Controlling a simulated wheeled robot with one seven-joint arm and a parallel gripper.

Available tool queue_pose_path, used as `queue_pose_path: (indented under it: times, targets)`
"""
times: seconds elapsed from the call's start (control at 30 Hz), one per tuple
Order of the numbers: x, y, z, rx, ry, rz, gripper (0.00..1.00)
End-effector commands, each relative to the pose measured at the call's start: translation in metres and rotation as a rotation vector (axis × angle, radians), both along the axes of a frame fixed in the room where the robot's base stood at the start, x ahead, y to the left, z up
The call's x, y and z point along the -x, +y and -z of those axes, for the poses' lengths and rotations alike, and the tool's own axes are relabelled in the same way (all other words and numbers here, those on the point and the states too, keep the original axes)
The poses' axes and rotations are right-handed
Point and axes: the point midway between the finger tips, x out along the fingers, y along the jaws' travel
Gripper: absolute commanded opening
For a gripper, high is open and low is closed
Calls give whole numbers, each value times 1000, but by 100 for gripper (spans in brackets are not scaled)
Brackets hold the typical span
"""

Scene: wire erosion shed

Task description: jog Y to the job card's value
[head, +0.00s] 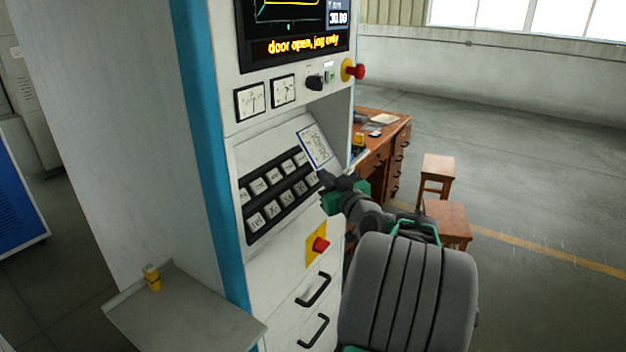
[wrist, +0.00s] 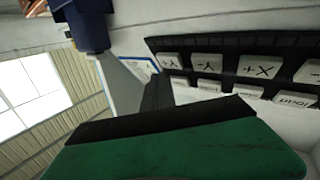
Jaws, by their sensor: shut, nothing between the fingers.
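The keypad (head: 273,197) is a black panel with two rows of white keys on the machine's sloped console. In the wrist view its keys (wrist: 260,67) appear upside down; one reads X+ and another seems to carry a Y. The job card (head: 315,147), white with a blue border, leans at the keypad's upper right; its writing is too small to read. The screen (head: 293,30) shows "door open, jog only" and a number like 30.00. My gripper (head: 322,178) is shut and empty at the keypad's right end, just below the card. Contact with a key cannot be told.
A red emergency button (head: 357,71) sticks out beside the screen, and a red switch (head: 320,244) sits below the keypad. A side shelf (head: 185,315) holds a small yellow item (head: 152,277). A wooden desk (head: 393,135) and stools (head: 437,172) stand behind right.

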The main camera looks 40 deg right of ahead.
Motion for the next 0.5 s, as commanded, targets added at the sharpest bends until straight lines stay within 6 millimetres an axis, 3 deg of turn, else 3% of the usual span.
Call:
queue_pose_path:
  times: [0.5]
  targets:
    - [-7,2,5,0,-1,0,0]
